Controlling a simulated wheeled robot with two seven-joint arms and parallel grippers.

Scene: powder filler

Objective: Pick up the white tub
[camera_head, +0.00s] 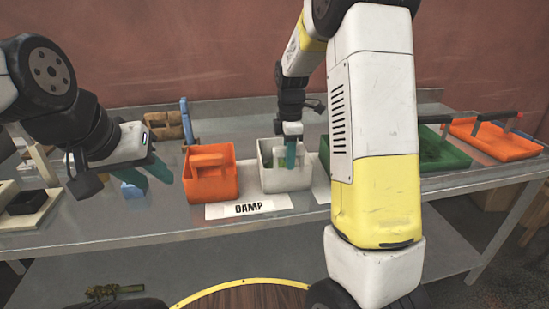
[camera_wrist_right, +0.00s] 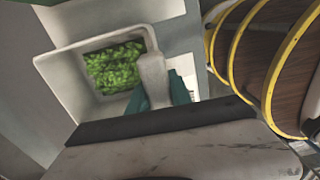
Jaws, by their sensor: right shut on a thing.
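The white tub (camera_head: 285,180) stands on the metal table, just right of an orange tub, behind the paper sign reading "DAMP". In the right wrist view the white tub (camera_wrist_right: 57,75) shows its handle and green leafy-looking contents (camera_wrist_right: 112,68). My right gripper (camera_head: 291,155) reaches down from above into the white tub. Its teal fingers are shut on the tub's handle (camera_wrist_right: 153,80). The tub looks upright and at table level; I cannot tell whether it touches the table. My left gripper (camera_head: 152,178) is left of the orange tub, its teal fingers apart and empty.
The orange tub (camera_head: 212,178) stands close beside the white tub. The sign (camera_head: 248,208) lies in front. A green tray (camera_head: 445,150) and an orange tray (camera_head: 490,143) sit at the right. A brown object (camera_head: 163,125) is at the back left. My right arm hides the table's middle right.

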